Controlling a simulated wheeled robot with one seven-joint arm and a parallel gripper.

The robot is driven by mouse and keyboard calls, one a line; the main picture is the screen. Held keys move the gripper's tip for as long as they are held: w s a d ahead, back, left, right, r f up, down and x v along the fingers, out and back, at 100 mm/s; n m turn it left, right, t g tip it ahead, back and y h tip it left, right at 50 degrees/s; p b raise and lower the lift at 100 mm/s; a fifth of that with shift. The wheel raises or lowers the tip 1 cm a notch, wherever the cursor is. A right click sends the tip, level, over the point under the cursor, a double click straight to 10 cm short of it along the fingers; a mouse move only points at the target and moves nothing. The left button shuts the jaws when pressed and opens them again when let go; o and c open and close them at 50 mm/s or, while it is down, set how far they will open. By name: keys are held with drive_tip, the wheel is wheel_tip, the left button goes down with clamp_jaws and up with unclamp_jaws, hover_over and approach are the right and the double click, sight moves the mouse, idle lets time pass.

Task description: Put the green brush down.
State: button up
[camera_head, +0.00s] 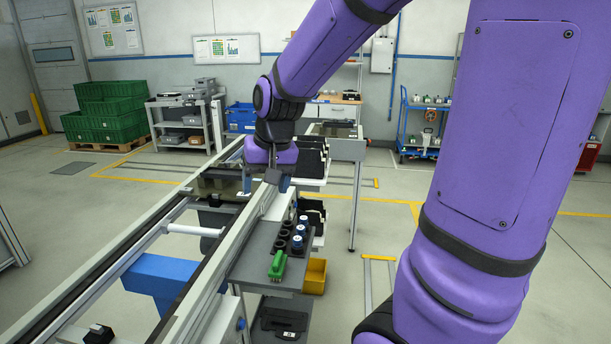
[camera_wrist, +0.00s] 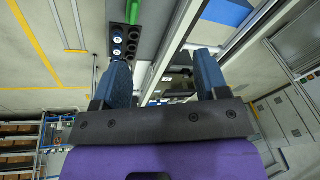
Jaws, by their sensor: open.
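The green brush (camera_head: 277,265) lies on the near end of a grey side shelf (camera_head: 255,268) beside the conveyor in the head view. Its green part (camera_wrist: 134,12) also shows at the top edge of the wrist view, partly cut off. My gripper (camera_head: 274,180) is beyond the brush and higher, above the conveyor's side rail, apart from the brush. In the wrist view its two blue-grey fingers (camera_wrist: 162,75) stand wide apart with nothing between them.
A dark holder with several round items (camera_head: 297,238) stands on the shelf just beyond the brush. A yellow bin (camera_head: 315,277) sits below to the right. The conveyor rail (camera_head: 225,248) runs along the shelf's left. A black item (camera_head: 99,334) sits near the front left.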

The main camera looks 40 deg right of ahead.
drive_tip(key=s+a+r+n+t, duration=0.1)
drive_tip(key=s+r, duration=0.3)
drive_tip(key=s, duration=0.4)
drive_tip(key=s+a+r+n+t, duration=0.1)
drive_tip(key=s+a+r+n, duration=0.2)
drive_tip(key=s, duration=0.5)
drive_tip(key=shift+s+r+n+h, duration=0.35)
drive_tip(key=shift+r+n+h, duration=0.05)
drive_tip(key=shift+r, duration=0.3)
drive_tip(key=shift+o, duration=0.5)
drive_tip(key=shift+a, duration=0.1)
